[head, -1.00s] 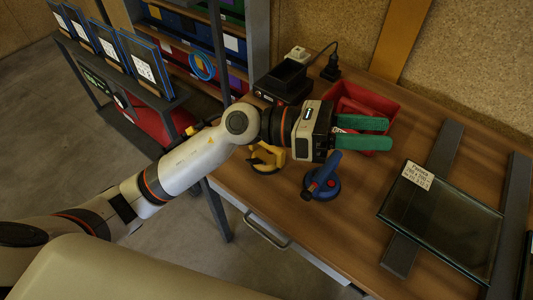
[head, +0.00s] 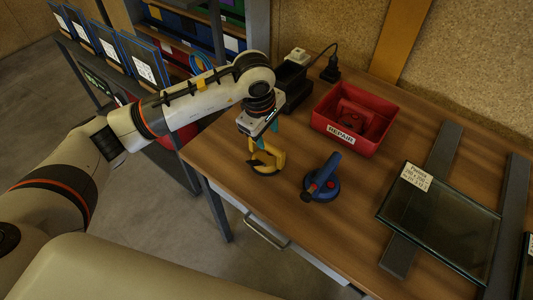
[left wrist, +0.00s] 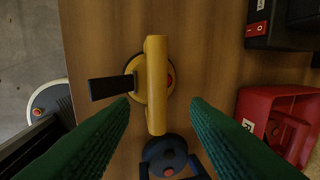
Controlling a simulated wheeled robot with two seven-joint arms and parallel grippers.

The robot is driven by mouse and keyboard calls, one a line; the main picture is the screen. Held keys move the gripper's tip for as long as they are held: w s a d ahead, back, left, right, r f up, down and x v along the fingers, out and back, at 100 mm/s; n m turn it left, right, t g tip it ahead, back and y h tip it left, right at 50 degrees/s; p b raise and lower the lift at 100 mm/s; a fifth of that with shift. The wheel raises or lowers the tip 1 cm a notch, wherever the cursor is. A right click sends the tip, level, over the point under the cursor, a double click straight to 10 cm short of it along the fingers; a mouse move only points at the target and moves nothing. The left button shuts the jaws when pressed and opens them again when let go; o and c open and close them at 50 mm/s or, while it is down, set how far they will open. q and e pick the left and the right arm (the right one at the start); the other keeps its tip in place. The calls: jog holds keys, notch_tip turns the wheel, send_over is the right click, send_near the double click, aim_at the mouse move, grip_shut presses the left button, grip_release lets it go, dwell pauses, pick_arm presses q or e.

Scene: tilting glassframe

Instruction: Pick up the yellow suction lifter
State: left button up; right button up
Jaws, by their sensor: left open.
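The yellow suction lifter (head: 266,157) stands on the wooden table near its left edge, beside the blue suction lifter (head: 321,183). My right gripper is not seen.
A red REPAIR bin (head: 356,118) with a red item inside stands behind the blue lifter. A black device (head: 296,88) is at the back of the table. A glass pane (head: 440,222) lies on dark rails (head: 437,150) at the right. The table between bin and pane is clear.

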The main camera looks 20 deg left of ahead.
aim_at(269, 145)
pick_arm(q)
jog(key=f, duration=0.2)
jog(key=f+p, duration=0.1)
jog(key=f, duration=0.2)
jog(key=shift+w+d+f, duration=0.3)
jog(key=shift+f, duration=0.1)
jog(key=shift+w+f, duration=0.1)
jog(key=shift+f, duration=0.25)
jog(key=shift+c, duration=0.2)
grip_shut()
